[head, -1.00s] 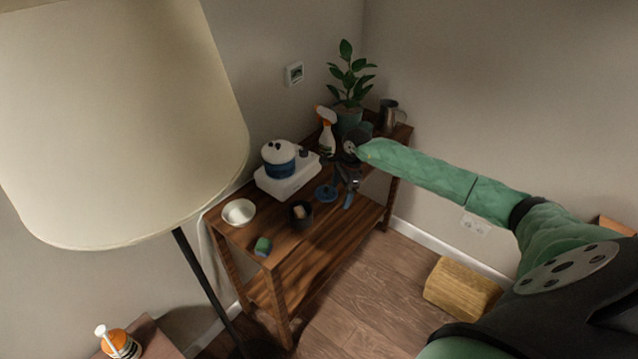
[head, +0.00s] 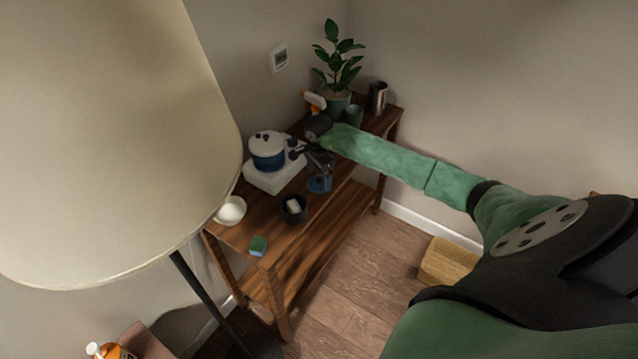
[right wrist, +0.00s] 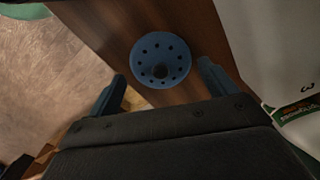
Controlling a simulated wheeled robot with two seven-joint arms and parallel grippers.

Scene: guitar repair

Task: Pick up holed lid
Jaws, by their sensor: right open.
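The holed lid (head: 319,184) is a blue disc lying on the brown wooden shelf unit's top, beside the white cooker. In the right wrist view the holed lid (right wrist: 160,52) shows a ring of dark holes and a dark round knob near its middle. My right gripper (head: 322,162) is open and empty above the shelf top, just behind the lid in the head view. In the right wrist view its two blue fingers (right wrist: 161,76) stand apart on either side of the lid's near edge, not visibly touching it. My left gripper is not in view.
A blue pot with a white lid (head: 267,152) sits on the white cooker (head: 274,178), close to my right gripper. A dark cup (head: 294,209), white bowl (head: 230,211) and sponge (head: 258,246) stand nearer. A spray bottle (head: 315,101), plant (head: 338,62) and metal mug (head: 377,97) stand behind.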

